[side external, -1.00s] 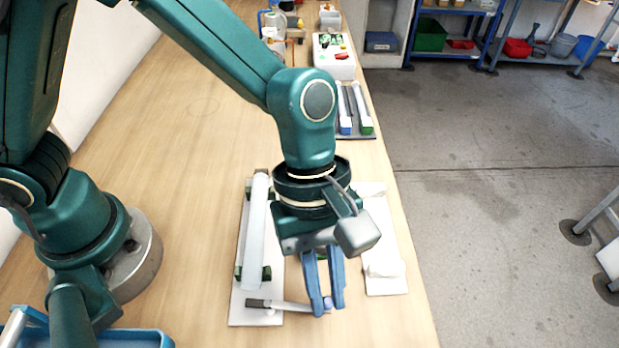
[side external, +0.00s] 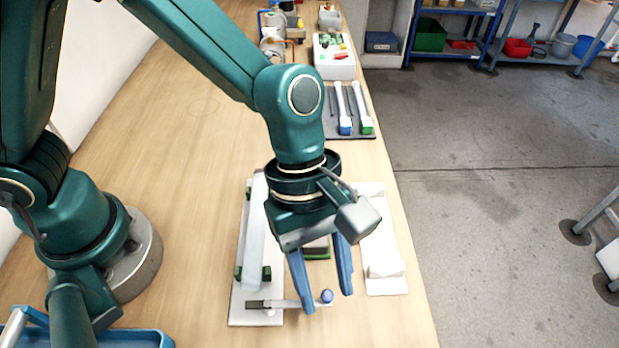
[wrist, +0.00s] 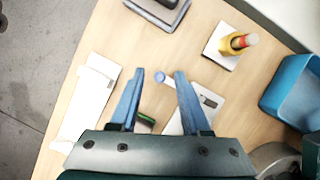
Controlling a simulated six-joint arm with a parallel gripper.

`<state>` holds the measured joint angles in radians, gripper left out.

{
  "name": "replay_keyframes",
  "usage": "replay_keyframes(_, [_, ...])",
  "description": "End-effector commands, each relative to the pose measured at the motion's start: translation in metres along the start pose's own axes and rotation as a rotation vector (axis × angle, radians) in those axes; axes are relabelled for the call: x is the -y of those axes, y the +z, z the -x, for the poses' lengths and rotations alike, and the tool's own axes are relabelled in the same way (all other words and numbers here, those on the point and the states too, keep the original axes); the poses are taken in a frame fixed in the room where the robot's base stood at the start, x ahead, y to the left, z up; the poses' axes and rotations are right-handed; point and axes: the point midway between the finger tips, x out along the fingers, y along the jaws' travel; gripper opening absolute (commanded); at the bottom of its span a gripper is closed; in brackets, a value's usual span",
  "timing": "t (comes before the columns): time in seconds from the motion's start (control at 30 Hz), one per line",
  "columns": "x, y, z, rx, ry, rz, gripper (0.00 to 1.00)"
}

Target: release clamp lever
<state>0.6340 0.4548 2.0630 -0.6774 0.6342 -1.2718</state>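The clamp lever (side external: 290,304) is a pale bar with a dark end on the white base plate (side external: 240,316) and a blue knob (side external: 327,296) at its right end. The lever lies roughly across the picture. My gripper (side external: 326,301) is open, its blue fingers pointing down on either side of the knob, with visible gaps. The left finger crosses in front of the bar. In the wrist view the knob (wrist: 160,77) sits between the fingertips, and the right finger hides part of the bar. A whitish tube (side external: 255,235) lies along the base plate between dark green holders.
A white panel (side external: 385,285) lies right of my gripper near the table edge. A dark tray (side external: 363,130) with white tubes is farther back. The wrist view shows a yellow-and-red bottle (wrist: 238,42) and a blue bin (wrist: 290,85). The table's left side is mostly clear.

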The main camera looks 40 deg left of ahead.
Motion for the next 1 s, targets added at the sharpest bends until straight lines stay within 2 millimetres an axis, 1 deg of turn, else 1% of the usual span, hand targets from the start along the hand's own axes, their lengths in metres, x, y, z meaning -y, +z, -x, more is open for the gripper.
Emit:
replay_keyframes(0.17, [0.0,0.0,0.0,0.0,0.001,0.0,0.47])
replay_keyframes(0.27, [-0.001,0.0,0.004,0.001,0.003,-0.001,0.47])
replay_keyframes(0.5, [-0.002,0.0,0.035,0.002,0.008,-0.001,0.47])
replay_keyframes(0.63, [-0.001,0.0,0.048,0.001,0.005,-0.001,0.47])
replay_keyframes(0.73, [-0.001,0.0,0.051,0.0,0.003,0.001,0.47])
replay_keyframes(1.0, [-0.001,-0.001,0.051,-0.001,0.002,0.003,0.47])
